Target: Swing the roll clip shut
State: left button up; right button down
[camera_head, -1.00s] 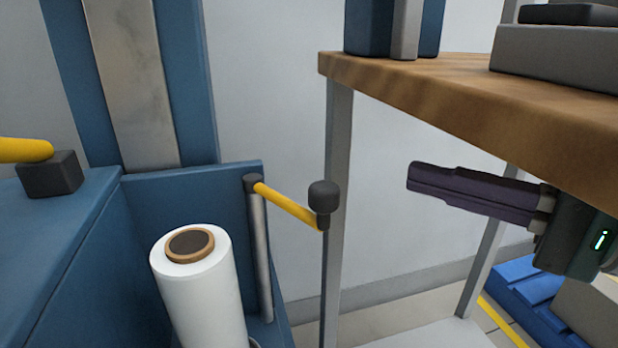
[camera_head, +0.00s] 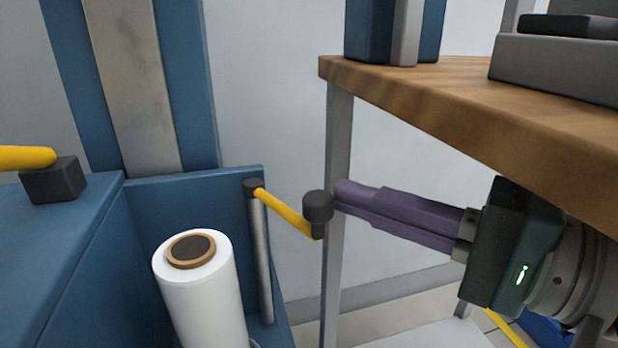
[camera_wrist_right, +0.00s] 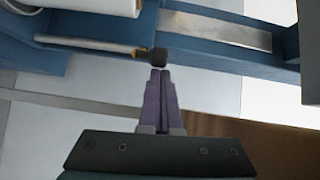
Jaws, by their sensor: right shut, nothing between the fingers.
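The roll clip is a yellow arm (camera_head: 283,212) on top of a grey post (camera_head: 261,255), with a black knob (camera_head: 317,207) at its free end. It points right, away from the white film roll (camera_head: 203,290), so it stands swung open. My right gripper (camera_head: 340,194) is shut and empty, its purple fingertips at the right side of the knob. In the head view I cannot tell whether they touch. In the right wrist view the fingertips (camera_wrist_right: 160,72) lie just below the knob (camera_wrist_right: 158,56). My left gripper is not in view.
A wooden-topped table (camera_head: 450,90) with a grey leg (camera_head: 338,150) stands on the right, its top above my right gripper. A blue machine body (camera_head: 60,250) with a yellow handle (camera_head: 25,157) is on the left.

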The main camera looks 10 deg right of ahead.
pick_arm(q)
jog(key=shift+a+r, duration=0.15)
pick_arm(e)
jog(key=s+a, duration=0.2)
jog(key=a, duration=0.1)
jog(key=shift+a, duration=0.2)
